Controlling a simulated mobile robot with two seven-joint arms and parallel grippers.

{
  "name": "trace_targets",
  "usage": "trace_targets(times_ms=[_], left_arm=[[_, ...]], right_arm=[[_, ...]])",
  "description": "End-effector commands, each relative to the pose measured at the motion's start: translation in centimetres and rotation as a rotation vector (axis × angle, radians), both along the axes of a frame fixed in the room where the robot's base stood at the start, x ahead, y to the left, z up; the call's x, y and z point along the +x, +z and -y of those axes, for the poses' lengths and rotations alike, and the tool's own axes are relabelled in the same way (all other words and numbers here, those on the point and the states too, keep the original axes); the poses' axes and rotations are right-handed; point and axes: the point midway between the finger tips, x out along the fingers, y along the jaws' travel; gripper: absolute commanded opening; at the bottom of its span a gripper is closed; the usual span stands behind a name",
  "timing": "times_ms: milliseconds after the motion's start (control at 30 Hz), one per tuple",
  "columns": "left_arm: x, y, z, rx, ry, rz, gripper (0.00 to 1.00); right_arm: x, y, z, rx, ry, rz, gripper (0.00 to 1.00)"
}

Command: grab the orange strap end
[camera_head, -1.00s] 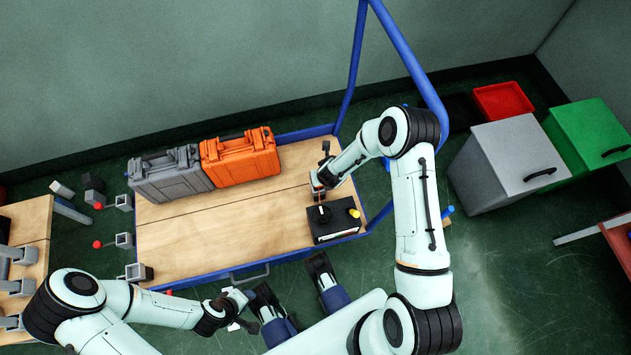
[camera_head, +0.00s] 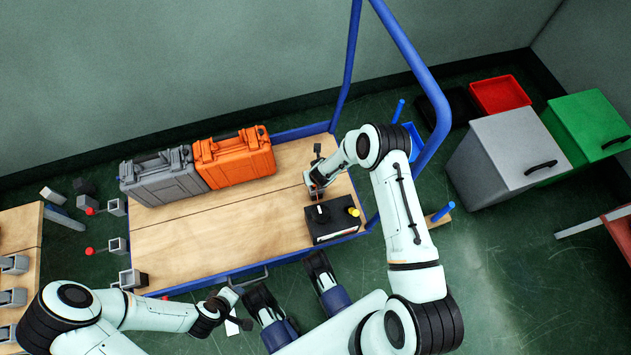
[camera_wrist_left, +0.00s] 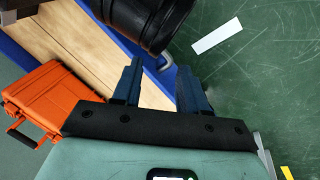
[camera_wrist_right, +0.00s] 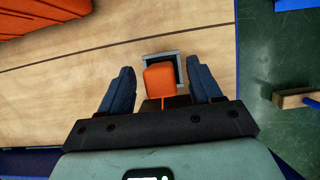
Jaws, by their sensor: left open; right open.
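The orange strap end (camera_wrist_right: 160,81) shows as a small orange block in the right wrist view, in front of a grey-rimmed dark square. My right gripper (camera_wrist_right: 160,78) is open, with one finger on each side of the strap end and a gap to both. In the head view this gripper (camera_head: 315,190) is low over the right part of the wooden cart deck, and the strap end cannot be made out there. My left gripper (camera_wrist_left: 160,66) is open and empty near the cart's front edge; in the head view it (camera_head: 236,296) is small and hard to read.
An orange case (camera_head: 235,158) and a grey case (camera_head: 162,178) stand at the deck's back left. A black box (camera_head: 333,220) with a yellow knob sits just in front of my right gripper. Blue rails (camera_head: 347,65) rise at the right. The deck's middle (camera_head: 225,225) is clear.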

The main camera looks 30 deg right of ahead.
Motion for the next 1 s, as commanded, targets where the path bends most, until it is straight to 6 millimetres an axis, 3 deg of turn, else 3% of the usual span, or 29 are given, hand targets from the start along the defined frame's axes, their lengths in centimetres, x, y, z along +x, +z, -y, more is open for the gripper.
trace_targets(times_ms=[33,200,233,667,867,1000], left_arm=[[0.0,0.0,0.0,0.000,0.000,0.000,0.43],[0.0,0.0,0.0,0.000,0.000,-0.001,0.43],[0.0,0.0,0.0,0.000,0.000,-0.001,0.43],[-0.4,0.4,0.2,-0.006,-0.005,-0.011,0.43],[-1.6,1.4,0.8,-0.021,-0.018,-0.041,0.43],[-3.1,2.6,1.6,-0.040,-0.034,-0.080,0.43]], right_arm=[[0.0,0.0,0.0,0.000,0.000,0.000,0.61],[0.0,0.0,0.0,0.000,0.000,0.000,0.05],[0.0,0.0,0.0,0.000,0.000,0.000,0.03],[0.1,1.2,0.0,-0.001,0.001,0.004,0.03],[0.2,4.6,0.0,-0.002,0.001,0.006,0.03],[0.2,8.3,0.0,-0.002,0.001,0.007,0.03]])
